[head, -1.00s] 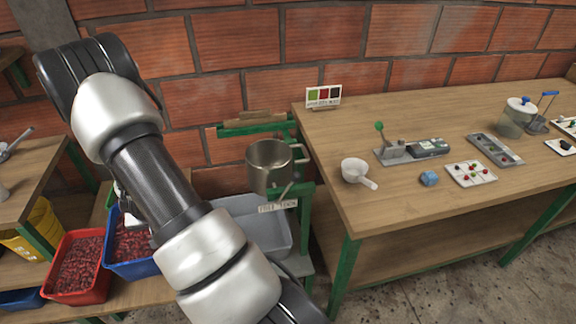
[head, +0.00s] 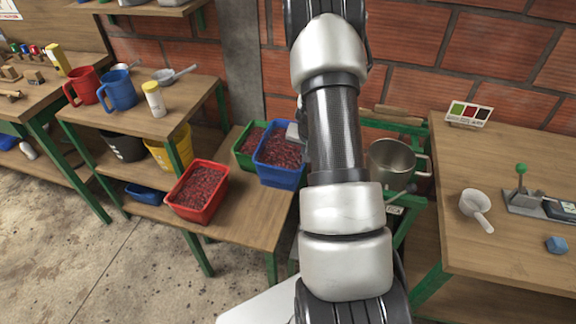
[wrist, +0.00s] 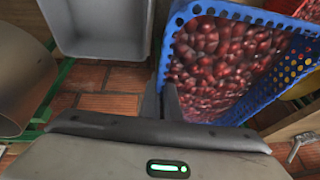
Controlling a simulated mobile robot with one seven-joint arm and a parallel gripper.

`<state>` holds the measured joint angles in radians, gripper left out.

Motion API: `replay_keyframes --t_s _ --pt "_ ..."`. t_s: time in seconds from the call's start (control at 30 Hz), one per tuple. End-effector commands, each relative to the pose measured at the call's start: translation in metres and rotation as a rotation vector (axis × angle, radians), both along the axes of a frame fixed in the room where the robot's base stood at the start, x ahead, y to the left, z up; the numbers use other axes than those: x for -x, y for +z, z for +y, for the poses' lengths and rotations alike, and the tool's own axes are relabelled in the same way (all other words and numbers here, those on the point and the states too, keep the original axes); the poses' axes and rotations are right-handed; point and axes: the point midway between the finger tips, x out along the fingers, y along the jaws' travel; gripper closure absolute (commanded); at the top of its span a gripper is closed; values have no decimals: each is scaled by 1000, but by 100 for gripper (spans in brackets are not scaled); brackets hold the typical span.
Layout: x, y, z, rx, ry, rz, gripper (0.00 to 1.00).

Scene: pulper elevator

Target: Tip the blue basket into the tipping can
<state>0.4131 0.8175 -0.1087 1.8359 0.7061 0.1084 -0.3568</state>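The blue basket (head: 280,175), full of dark red cherries, is left of my arm in the head view, overlapping a green basket. It also fills the upper right of the wrist view (wrist: 235,108). My gripper's fingers (wrist: 161,100) are together at the basket's near wall, apparently pinching it; my arm partly hides the gripper in the head view (head: 297,133). Whether the basket touches the bench is unclear. The metal tipping can (head: 390,165) stands upright right of my arm, with a side handle; it shows at the left in the wrist view (wrist: 18,80).
A red basket (head: 197,192) of cherries and the green basket (head: 246,150) sit on the low bench (head: 235,220). A grey tub (wrist: 98,28) lies between can and basket in the wrist view. The right table (head: 500,260) holds a white scoop (head: 474,205). Brick wall stands behind.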

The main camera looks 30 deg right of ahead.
Motion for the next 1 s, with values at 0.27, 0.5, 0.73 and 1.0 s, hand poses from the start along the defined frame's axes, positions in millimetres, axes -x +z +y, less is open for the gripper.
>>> replay_keyframes --t_s 0.27,0.5,0.73,1.0 --pt "12 54 -72 6 -37 -13 100" --pt "33 93 -127 10 -58 -12 100" --pt "60 130 -176 15 -79 -6 100" --pt "102 153 -235 17 -137 4 100"
